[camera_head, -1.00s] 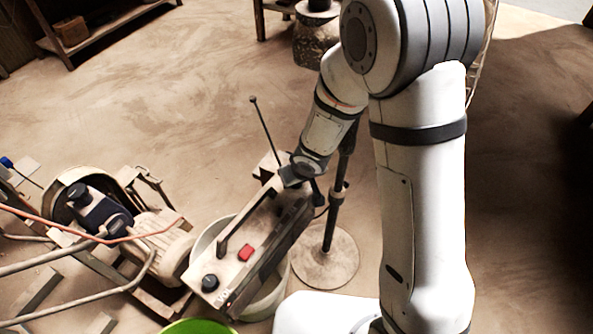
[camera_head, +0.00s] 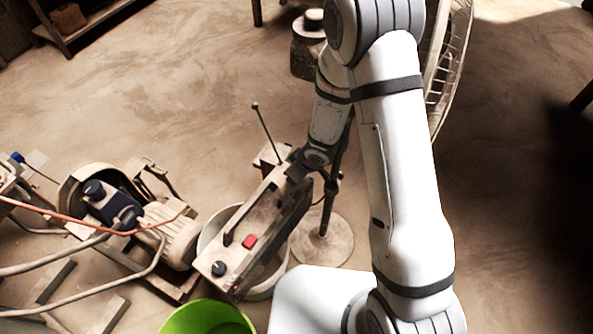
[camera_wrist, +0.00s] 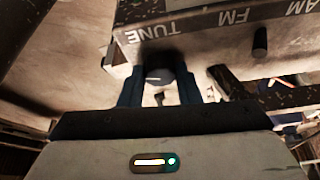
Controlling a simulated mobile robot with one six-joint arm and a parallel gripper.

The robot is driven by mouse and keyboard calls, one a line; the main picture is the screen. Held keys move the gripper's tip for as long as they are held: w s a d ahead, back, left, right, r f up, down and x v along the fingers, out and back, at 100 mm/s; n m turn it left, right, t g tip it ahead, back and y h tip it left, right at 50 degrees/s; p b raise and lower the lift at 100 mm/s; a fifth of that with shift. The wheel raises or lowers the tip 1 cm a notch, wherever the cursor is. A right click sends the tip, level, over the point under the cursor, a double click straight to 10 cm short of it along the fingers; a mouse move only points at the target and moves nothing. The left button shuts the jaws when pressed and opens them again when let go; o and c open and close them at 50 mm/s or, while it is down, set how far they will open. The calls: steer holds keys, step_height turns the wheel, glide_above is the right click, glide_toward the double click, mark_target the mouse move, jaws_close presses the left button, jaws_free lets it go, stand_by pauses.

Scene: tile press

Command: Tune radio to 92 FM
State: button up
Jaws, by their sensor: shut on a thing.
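The radio (camera_head: 234,258) is a worn, box-shaped set with a long handle, a red button (camera_head: 249,241), a dark knob (camera_head: 218,268) at its near end and a thin raised antenna (camera_head: 264,131). It rests across a pale bucket (camera_head: 206,232). My gripper (camera_head: 296,172) is at the radio's far end. In the wrist view, my gripper (camera_wrist: 160,82) has its fingers on either side of a tuning knob (camera_wrist: 154,74) with a pale mark, shut on it. The upside-down labels TUNE (camera_wrist: 172,31), FM and AM show there. No frequency pointer is readable.
A green bucket (camera_head: 207,318) stands at the bottom, near the radio. A motor machine (camera_head: 165,235) with bent pipes is on the left. A stand with a round base (camera_head: 322,240) is just right of the radio, and a fan cage (camera_head: 450,70) is behind my arm.

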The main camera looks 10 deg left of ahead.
steer(key=o, duration=1)
steer(key=p+v, duration=0.4)
steer(key=v, duration=0.4)
steer(key=shift+f, duration=0.1)
